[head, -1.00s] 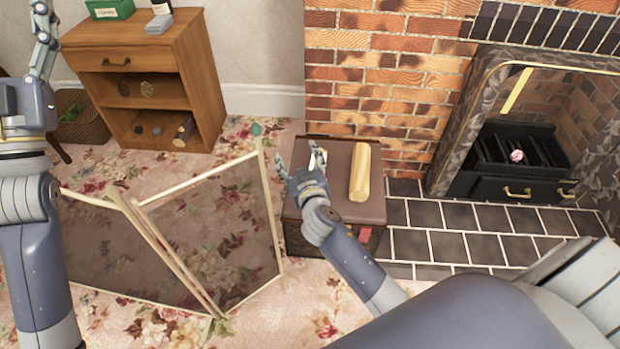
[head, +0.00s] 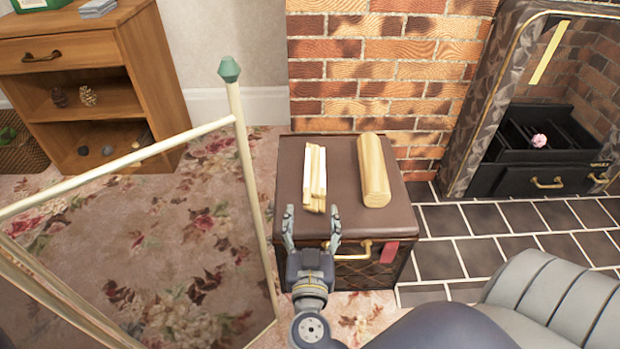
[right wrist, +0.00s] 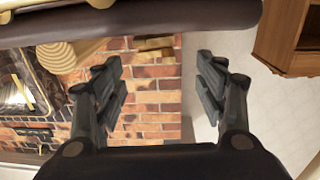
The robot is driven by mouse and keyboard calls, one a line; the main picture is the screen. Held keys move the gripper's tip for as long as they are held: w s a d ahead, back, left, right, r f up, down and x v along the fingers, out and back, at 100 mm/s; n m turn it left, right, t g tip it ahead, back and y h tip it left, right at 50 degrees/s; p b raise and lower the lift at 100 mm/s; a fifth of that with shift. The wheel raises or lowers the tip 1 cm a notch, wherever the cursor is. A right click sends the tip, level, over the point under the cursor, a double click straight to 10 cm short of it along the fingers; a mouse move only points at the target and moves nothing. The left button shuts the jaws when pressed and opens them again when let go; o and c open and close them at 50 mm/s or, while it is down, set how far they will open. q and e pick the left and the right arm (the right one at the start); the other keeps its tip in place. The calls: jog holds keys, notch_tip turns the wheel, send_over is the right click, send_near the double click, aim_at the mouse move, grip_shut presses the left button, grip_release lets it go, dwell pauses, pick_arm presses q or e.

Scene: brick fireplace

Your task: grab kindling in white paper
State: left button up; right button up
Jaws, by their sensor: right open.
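The kindling (head: 314,182) is a small bundle of pale sticks with white at its left side, lying on top of the brown chest (head: 340,155). My right gripper (head: 311,220) is open and empty at the chest's front edge, its fingers pointing towards the bundle and spread wider than it. The bundle's near end lies just beyond the fingertips, with no contact seen. In the right wrist view the open fingers (right wrist: 165,85) have nothing held between them. My left gripper is out of view.
A log (head: 373,170) lies right of the kindling. A folding fire screen (head: 240,150) stands close on the left. The fireplace grate (head: 530,150) is at right, behind a tiled hearth (head: 470,220). A wooden cabinet (head: 90,60) stands at back left.

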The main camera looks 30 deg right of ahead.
aim_at(315, 184)
jog(key=x, duration=0.4)
jog(key=shift+w+d, duration=0.3)
jog(key=b+x, duration=0.1)
jog(key=x, duration=0.4)
jog(key=shift+w+d, duration=0.1)
jog(key=shift+d, duration=0.25)
jog(key=c, duration=1.3)
